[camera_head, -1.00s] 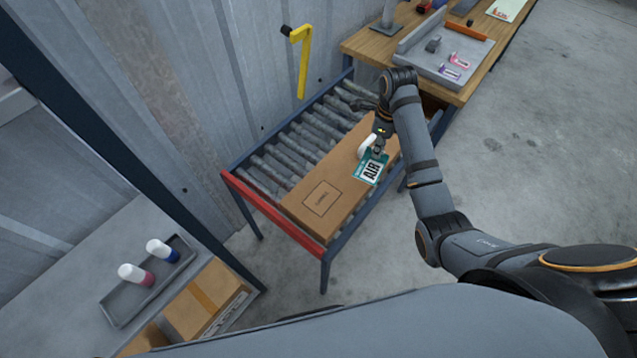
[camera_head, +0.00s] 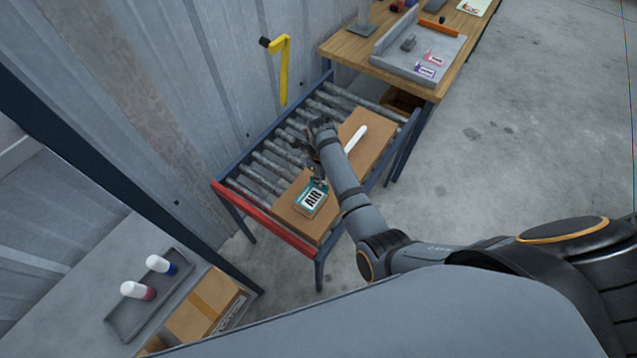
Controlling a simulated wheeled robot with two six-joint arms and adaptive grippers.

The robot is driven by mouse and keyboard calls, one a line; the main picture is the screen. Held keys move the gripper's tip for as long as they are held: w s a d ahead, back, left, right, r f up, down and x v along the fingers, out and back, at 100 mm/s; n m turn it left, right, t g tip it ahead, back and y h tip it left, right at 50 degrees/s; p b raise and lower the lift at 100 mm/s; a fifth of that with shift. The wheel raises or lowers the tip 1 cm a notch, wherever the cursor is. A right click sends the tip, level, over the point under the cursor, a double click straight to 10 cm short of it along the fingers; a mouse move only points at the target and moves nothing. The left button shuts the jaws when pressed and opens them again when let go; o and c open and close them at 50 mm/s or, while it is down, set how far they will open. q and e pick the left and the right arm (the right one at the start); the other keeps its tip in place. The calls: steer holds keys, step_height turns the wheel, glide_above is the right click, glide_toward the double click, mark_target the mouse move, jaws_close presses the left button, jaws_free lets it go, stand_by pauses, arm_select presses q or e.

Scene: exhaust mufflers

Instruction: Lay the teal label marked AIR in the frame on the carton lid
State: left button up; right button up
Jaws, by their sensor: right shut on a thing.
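The teal label marked AIR (camera_head: 311,197) is held by its far edge in my right gripper (camera_head: 319,180). The gripper is shut on it, with the label's printed face up. The label is over the near part of the brown carton lid (camera_head: 374,149). It covers most of the printed frame there, so its exact fit in the frame is hidden. I cannot tell whether it touches the lid or hovers just above it. My left gripper is not in view.
The carton lies on a roller conveyor (camera_head: 262,173) with a red end bar (camera_head: 262,221). A white elongated thing (camera_head: 355,139) is on the lid beside my right arm. A grey tray (camera_head: 436,58) with other labels stands on the wooden bench. A yellow bracket (camera_head: 284,70) is by the wall.

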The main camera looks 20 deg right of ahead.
steer(key=shift+a+f, duration=0.25)
steer(key=shift+f, duration=1.7)
steer(key=o, duration=0.7)
steer(key=shift+f, duration=0.1)
step_height(320, 180, up, 7)
steer(key=p, duration=0.7)
steer(key=shift+r, duration=0.45)
steer(key=shift+a+r+b, duration=0.1)
steer(key=shift+r+b, duration=0.25)
steer(key=shift+r, duration=1.85)
